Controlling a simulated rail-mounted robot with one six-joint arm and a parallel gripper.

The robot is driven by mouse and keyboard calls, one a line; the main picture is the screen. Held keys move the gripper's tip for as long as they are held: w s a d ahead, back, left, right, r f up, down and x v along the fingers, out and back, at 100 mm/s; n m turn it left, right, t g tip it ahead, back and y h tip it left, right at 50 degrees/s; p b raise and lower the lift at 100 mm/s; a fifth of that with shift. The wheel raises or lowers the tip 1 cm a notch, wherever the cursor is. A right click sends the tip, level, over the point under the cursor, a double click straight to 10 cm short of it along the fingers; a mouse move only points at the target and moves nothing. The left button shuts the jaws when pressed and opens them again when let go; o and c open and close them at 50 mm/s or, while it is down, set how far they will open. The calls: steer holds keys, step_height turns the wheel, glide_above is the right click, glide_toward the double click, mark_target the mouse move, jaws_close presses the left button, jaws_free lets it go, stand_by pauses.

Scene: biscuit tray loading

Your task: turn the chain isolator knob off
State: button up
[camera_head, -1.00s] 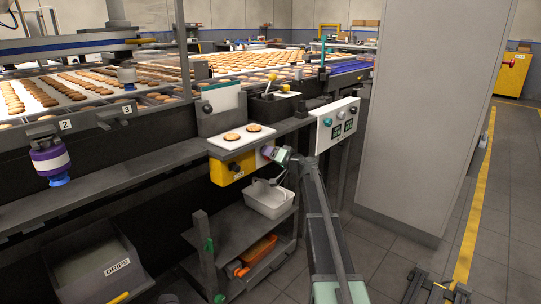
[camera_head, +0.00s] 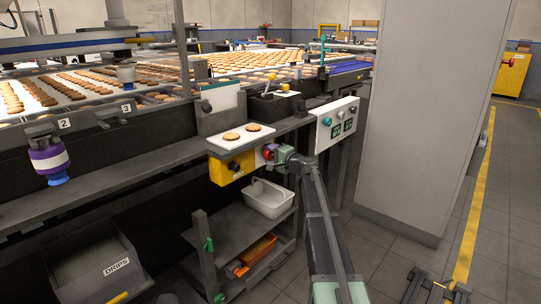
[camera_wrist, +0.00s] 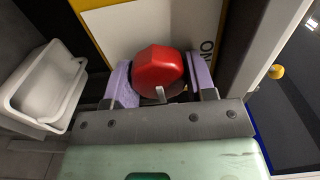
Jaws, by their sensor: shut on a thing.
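The red isolator knob (camera_wrist: 158,72) sits on a white plate (camera_wrist: 120,32) with a yellow edge. The letters ON show on this plate, right of the knob and turned sideways; any other marking is hidden. In the wrist view, my gripper (camera_wrist: 163,84) has one lilac finger on each side of the knob and is shut on it. In the head view, my gripper (camera_head: 270,153) is at the knob, on the right end of the yellow box (camera_head: 232,168) under the shelf. The knob is mostly hidden there.
A white tray with two biscuits (camera_head: 242,133) lies above the yellow box.

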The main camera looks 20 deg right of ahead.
steer(key=shift+m, duration=0.3)
steer(key=o, duration=0.9)
steer(key=v, duration=1.1)
